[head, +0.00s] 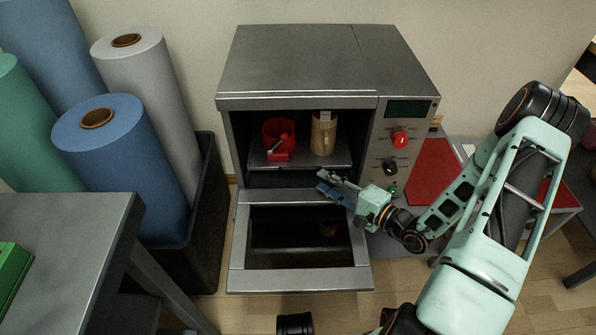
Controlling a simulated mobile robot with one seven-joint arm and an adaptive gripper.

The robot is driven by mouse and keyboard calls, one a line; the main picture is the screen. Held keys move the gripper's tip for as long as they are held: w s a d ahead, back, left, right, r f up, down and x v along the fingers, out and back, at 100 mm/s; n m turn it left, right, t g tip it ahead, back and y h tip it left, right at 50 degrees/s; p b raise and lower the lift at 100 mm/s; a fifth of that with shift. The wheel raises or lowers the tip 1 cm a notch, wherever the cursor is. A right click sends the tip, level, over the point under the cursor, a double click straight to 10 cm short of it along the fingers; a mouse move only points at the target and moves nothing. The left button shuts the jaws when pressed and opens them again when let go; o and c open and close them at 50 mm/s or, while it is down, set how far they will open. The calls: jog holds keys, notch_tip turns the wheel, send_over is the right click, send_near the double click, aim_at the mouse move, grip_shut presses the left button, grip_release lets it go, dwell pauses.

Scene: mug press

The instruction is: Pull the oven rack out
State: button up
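The oven (310,70) is a grey metal box against the wall, with its door (300,281) folded down and open. Inside, the oven rack (262,161) is a flat grey shelf, and it appears to sit within the cavity. A red mug (279,133) and a tan cylindrical mug (324,134) stand on it. My gripper (323,181) comes in from the right, in front of the rack's right part and above the open door. Its two fingers look apart, with nothing visible between them. Whether it touches the rack's front edge I cannot tell.
A red knob (400,139) and a black knob (390,167) are on the oven's right panel. Large rolls (118,160) stand in a dark bin (206,240) at left. A grey table (60,240) is at front left. A red mat (433,172) lies behind my arm.

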aim_at(301, 168)
jog(key=b+x, duration=0.2)
jog(key=x, duration=0.7)
jog(key=shift+w+a, duration=0.15)
jog(key=shift+a, duration=0.15)
grip_shut()
